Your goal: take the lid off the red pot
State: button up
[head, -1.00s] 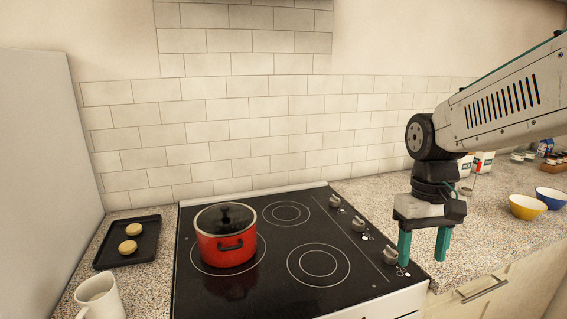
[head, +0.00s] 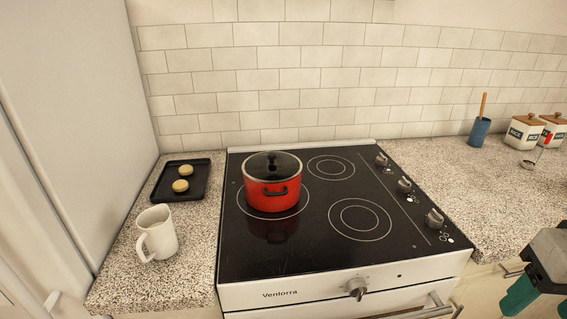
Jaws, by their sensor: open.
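My gripper (head: 536,300) is at the lower right edge of the head view, far to the right of the pot and in front of the counter. Its teal fingers are partly cut off by the frame edge. It is open, with nothing seen between the fingers.
The cooktop (head: 290,255) has free room right of the pot. On the left counter are a white mug (head: 160,236) and a black tray (head: 165,190) with two round buns. A blue holder (head: 480,133) and white canisters (head: 523,133) stand at the back right. A tall white panel (head: 70,110) rises at left.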

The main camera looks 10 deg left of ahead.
aim_at(271, 168)
jog(key=k, duration=0.55)
jog(key=u, duration=0.95)
jog(key=i, duration=1.25)
jog(key=z, duration=0.35)
